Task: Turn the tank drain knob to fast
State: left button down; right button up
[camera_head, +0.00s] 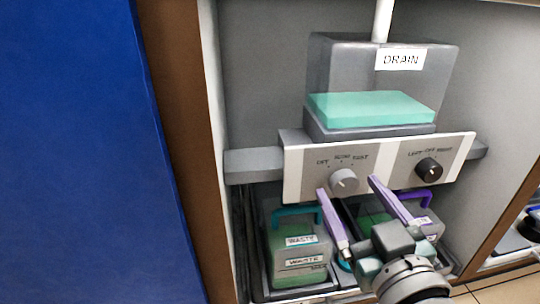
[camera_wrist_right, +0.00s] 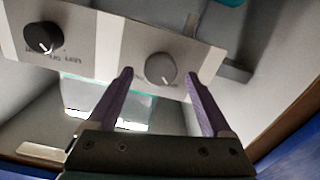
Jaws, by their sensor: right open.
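The grey drain knob (camera_head: 344,181) sits on the left part of the white control panel (camera_head: 309,180), under small labels that seem to read off, slow and fast. The setting it points to is too small to tell. My right gripper (camera_head: 345,186) is open, with one purple finger on each side of the knob's lower area. In the right wrist view the knob (camera_wrist_right: 161,69) shows between and slightly beyond the fingertips, with a gap on both sides. A black knob (camera_head: 429,168) sits at the panel's right, labelled left, off, right. My left gripper is not in view.
The drain tank (camera_head: 335,75) with teal liquid stands above the panel. Waste containers (camera_head: 283,262) with teal and purple handles sit below, behind my right arm. Cabinet walls (camera_head: 240,100) close in at both sides, with a blue surface (camera_head: 75,150) at far left.

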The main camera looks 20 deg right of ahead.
jog(key=shift+x, duration=0.8)
jog(key=c, duration=0.4)
grip_shut()
